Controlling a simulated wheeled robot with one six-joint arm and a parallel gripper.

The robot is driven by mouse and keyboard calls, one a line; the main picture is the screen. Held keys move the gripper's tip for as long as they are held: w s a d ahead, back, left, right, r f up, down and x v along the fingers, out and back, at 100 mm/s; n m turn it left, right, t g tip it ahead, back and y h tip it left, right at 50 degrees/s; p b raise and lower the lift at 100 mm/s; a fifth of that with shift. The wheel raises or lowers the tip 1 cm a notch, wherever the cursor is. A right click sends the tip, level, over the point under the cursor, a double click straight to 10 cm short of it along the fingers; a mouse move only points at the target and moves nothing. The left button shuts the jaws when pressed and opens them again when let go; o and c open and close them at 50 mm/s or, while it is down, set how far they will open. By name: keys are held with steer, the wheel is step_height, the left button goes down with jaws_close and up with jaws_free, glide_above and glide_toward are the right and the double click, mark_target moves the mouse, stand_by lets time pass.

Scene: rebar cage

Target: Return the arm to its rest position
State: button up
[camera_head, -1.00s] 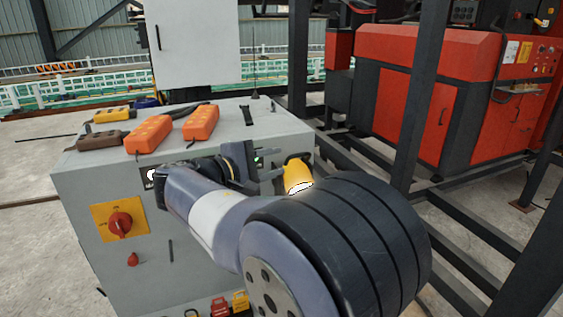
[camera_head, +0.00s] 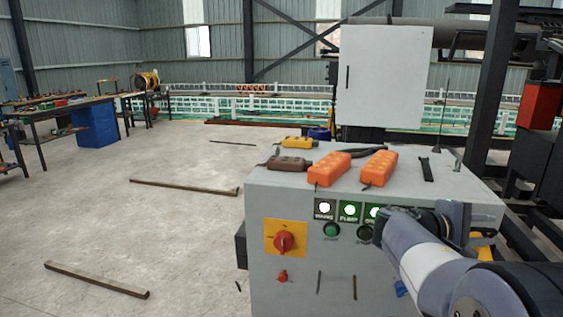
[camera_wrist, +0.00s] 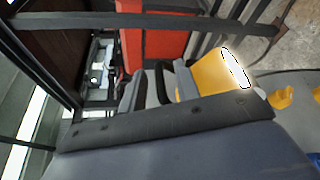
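My arm reaches in from the lower right of the head view, and my gripper (camera_head: 468,222) is beside the right front of the grey control cabinet (camera_head: 262,205). In the wrist view my gripper (camera_wrist: 160,84) has its two grey fingers on either side of a dark handle. That handle belongs to a yellow lamp (camera_wrist: 212,74) with a bright white lit edge, and my gripper appears shut on it. In the head view only a little of the yellow lamp (camera_head: 484,250) shows past my arm. The rest of it is hidden.
On the cabinet top lie two orange pendants (camera_head: 330,168) (camera_head: 379,168), a brown one (camera_head: 288,163) and a yellow one (camera_head: 298,143). Dark steel posts (camera_head: 487,95) stand at right. The floor (camera_head: 165,235) at left is mostly clear, with a few bars lying on it.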

steer(key=shift+w+d+f, duration=0.1)
steer(key=shift+d, duration=0.55)
steer(key=shift+w+d+f, duration=0.1)
steer(key=shift+d, duration=0.5)
